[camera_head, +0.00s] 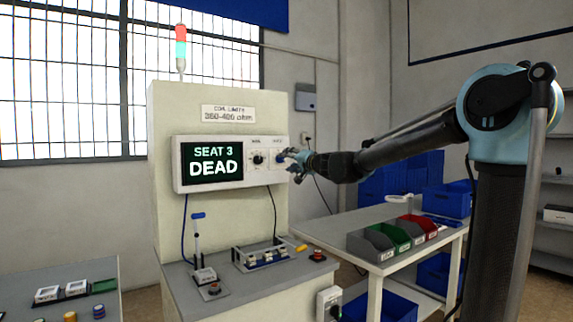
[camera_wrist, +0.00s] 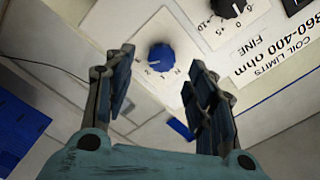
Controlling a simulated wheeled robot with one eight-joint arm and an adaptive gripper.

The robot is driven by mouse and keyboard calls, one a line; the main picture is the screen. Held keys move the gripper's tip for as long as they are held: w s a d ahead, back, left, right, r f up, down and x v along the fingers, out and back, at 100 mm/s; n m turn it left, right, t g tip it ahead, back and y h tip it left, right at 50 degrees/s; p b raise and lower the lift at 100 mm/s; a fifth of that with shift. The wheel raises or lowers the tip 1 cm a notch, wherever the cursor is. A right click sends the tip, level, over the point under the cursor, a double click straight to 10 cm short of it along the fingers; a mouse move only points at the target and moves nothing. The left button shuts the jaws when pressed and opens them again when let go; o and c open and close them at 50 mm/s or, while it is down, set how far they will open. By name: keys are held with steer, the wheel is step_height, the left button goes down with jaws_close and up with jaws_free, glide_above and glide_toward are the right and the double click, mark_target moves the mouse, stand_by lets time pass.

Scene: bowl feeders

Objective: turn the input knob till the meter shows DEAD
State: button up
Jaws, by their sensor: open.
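The meter display (camera_head: 212,163) reads "SEAT 3 DEAD" in light letters on a dark screen, set in a white panel. The blue input knob (camera_wrist: 160,57) sits on that panel with a numbered scale around it. It also shows in the head view (camera_head: 281,158), close to my gripper. My gripper (camera_head: 292,161) is at the panel's right end. In the wrist view its two fingers (camera_wrist: 163,84) stand apart on either side of the knob's line, with a gap between them, and the knob is seen free beyond them.
A black knob (camera_head: 258,159) is just left of the blue one. A lever fixture (camera_head: 200,250) and a small rack (camera_head: 265,256) stand on the bench (camera_head: 240,290) below. A white table (camera_head: 385,225) with coloured bins stands at right.

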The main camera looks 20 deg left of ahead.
steer(key=v, duration=0.7)
steer(key=shift+s+d, duration=0.15)
steer(key=shift+d, duration=0.15)
steer(key=s+d+f+g+h, duration=0.3)
steer(key=s+d+f+h, duration=0.1)
steer(key=s+d+f, duration=0.7)
steer(key=s+d+f+n+g+h, duration=0.1)
steer(key=s+d+f+g+h, duration=0.2)
steer(key=s+d+f, duration=0.8)
steer(key=s+d+f+g+h, duration=0.3)
steer(key=s+d+f+h, duration=0.3)
steer(key=s+d+f, duration=0.6)
steer(key=d+f, duration=0.7)
steer(key=d, duration=0.1)
steer(key=shift+d+f+g+h, duration=0.25)
steer(key=shift+d+g+h, duration=0.05)
steer(key=shift+d, duration=0.1)
